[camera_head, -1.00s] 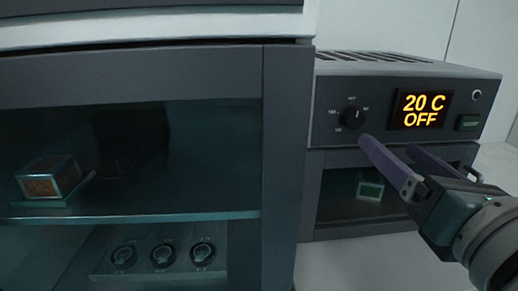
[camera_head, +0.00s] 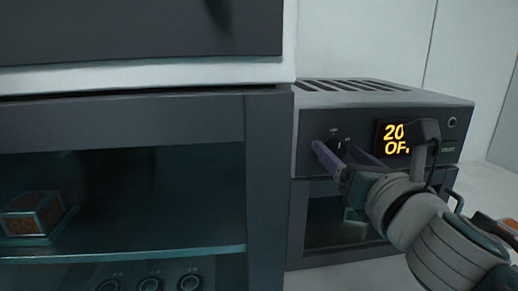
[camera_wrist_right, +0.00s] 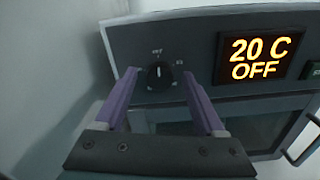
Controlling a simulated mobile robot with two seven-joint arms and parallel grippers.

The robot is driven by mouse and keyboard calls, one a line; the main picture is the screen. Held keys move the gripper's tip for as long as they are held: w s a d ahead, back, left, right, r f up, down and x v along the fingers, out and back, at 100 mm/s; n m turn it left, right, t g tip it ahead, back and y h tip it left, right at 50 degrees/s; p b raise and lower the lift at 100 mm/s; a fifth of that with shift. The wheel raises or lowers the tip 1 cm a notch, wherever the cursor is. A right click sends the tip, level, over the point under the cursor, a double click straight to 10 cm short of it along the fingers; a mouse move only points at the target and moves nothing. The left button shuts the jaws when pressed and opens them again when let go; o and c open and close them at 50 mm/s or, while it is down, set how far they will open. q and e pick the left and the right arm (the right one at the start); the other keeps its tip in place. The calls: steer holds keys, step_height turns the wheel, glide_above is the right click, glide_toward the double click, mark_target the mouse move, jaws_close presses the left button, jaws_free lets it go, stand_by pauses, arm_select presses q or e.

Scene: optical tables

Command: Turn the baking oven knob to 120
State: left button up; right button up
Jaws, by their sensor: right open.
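The baking oven (camera_head: 388,97) is a grey box at the right. Its round black knob (camera_wrist_right: 159,75) is on the front panel, with its white pointer mark upward toward the OFF label. In the head view the knob (camera_head: 339,143) is partly hidden by my fingers. The display (camera_wrist_right: 258,58) reads 20 C OFF. My right gripper (camera_wrist_right: 155,88) is open, its two purple fingers reaching toward the panel on either side of the knob. I cannot tell whether they touch it. The right gripper (camera_head: 346,155) also shows in the head view. My left gripper is not in view.
A dark glass-fronted cabinet (camera_head: 268,180) stands directly left of the oven, with a small box (camera_head: 33,213) on its shelf and several dials below. A green START button (camera_head: 448,148) is right of the display. The oven door handle (camera_wrist_right: 303,147) juts out below.

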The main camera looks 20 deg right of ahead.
steer(key=shift+c, duration=0.4)
jaws_close()
steer(key=shift+m, duration=0.3)
